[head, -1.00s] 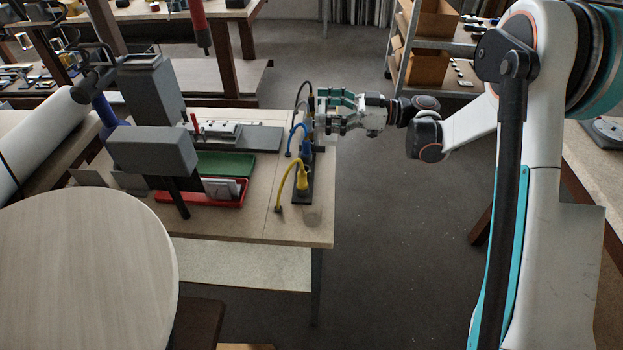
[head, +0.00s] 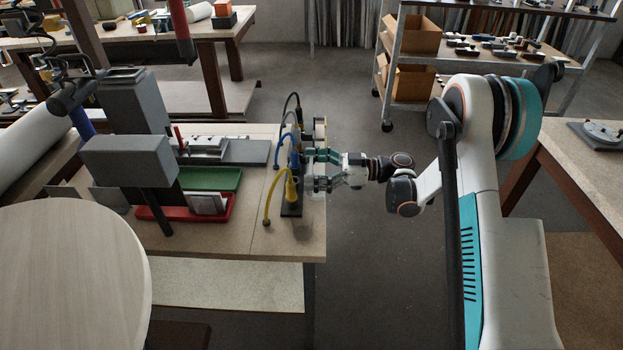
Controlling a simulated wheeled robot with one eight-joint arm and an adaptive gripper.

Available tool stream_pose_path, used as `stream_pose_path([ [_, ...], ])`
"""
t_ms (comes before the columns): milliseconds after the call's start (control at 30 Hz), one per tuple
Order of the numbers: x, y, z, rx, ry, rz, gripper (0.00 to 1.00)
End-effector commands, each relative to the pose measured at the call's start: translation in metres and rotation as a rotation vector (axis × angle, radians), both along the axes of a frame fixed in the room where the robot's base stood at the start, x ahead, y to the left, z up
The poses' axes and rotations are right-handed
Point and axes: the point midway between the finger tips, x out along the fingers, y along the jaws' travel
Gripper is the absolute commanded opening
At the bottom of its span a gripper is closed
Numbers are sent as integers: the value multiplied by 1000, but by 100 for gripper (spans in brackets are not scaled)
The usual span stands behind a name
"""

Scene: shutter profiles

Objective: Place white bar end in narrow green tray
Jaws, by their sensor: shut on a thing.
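The narrow green tray (head: 205,180) lies on the workbench, behind a red tray, and looks empty; a grey box on a post hides part of its left side. My gripper (head: 309,168) is at the bench's right edge, just right of the upright dark stand with the cables. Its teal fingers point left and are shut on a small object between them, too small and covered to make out. I cannot pick out the white bar end for certain.
The red tray (head: 223,210) holds pale plates. Blue and yellow cables (head: 267,205) rise beside the dark stand (head: 292,200), between my gripper and the trays. Grey boxes on posts (head: 140,160) stand over the bench's left side. A round table (head: 70,265) is at front left.

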Motion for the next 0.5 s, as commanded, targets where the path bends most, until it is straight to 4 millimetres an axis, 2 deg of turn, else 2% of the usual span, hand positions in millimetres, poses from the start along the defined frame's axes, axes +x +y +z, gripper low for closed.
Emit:
stream_pose_path([
  [33,0,0,-12,0,0,0,58],
  [167,0,0,-28,0,0,0,58],
  [500,0,0,-30,0,0,0,58],
])
